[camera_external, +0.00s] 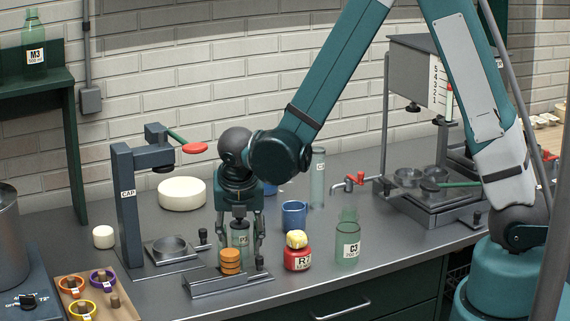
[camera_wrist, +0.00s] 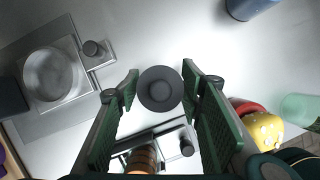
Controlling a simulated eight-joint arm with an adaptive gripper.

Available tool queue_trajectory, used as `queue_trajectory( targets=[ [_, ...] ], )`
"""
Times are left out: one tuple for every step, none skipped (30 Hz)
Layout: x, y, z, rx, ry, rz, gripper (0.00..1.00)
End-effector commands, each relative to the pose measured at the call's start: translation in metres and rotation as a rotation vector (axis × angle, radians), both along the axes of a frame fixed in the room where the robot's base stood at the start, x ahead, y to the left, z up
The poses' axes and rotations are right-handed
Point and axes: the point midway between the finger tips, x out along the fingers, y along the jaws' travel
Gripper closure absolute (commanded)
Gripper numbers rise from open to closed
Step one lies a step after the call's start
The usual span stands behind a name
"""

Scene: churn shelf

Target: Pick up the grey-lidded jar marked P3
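The jar marked P3 (camera_external: 240,236) stands upright on the counter behind the small metal rack, its label partly visible between my fingers. In the wrist view its round grey lid (camera_wrist: 160,88) shows from above, with a raised knob in the middle. My gripper (camera_external: 239,217) points down over the jar in the external view. In the wrist view my gripper (camera_wrist: 161,85) is open, with one green-padded finger on each side of the lid and a gap visible at the left. Whether the right finger touches the jar is hard to tell.
Orange stacked discs (camera_external: 230,261) sit on the metal rack (camera_external: 238,283) just in front. A red jar marked R (camera_external: 297,259), a green bottle marked C3 (camera_external: 348,243) and a blue cup (camera_external: 294,214) stand to the right. The CAP press (camera_external: 128,205) stands left.

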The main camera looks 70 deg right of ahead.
Motion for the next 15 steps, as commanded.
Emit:
queue_trajectory(
  targets=[
    [0.0000,0.0000,0.0000,0.000,0.000,0.000,0.70],
    [0.0000,0.0000,0.0000,0.000,0.000,0.000,0.74],
    [0.0000,0.0000,0.0000,0.000,0.000,0.000,0.79],
    [0.0000,0.0000,0.0000,0.000,0.000,0.000,0.83],
    [0.0000,0.0000,0.0000,0.000,0.000,0.000,0.87],
    [0.0000,0.0000,0.0000,0.000,0.000,0.000,0.88],
    [0.0000,0.0000,0.0000,0.000,0.000,0.000,0.88],
    [0.0000,0.0000,0.0000,0.000,0.000,0.000,0.88],
    [0.0000,0.0000,0.0001,0.000,0.000,0.000,0.88],
    [0.0000,0.0000,0.0000,0.000,0.000,0.000,0.88],
    [0.0000,0.0000,0.0000,0.000,0.000,0.000,0.88],
    [0.0000,0.0000,0.0000,0.000,0.000,0.000,0.88],
    [0.0000,0.0000,0.0000,0.000,0.000,0.000,0.88],
    [0.0000,0.0000,0.0000,0.000,0.000,0.000,0.88],
    [0.0000,0.0000,0.0001,0.000,0.000,0.000,0.89]
  ],
)
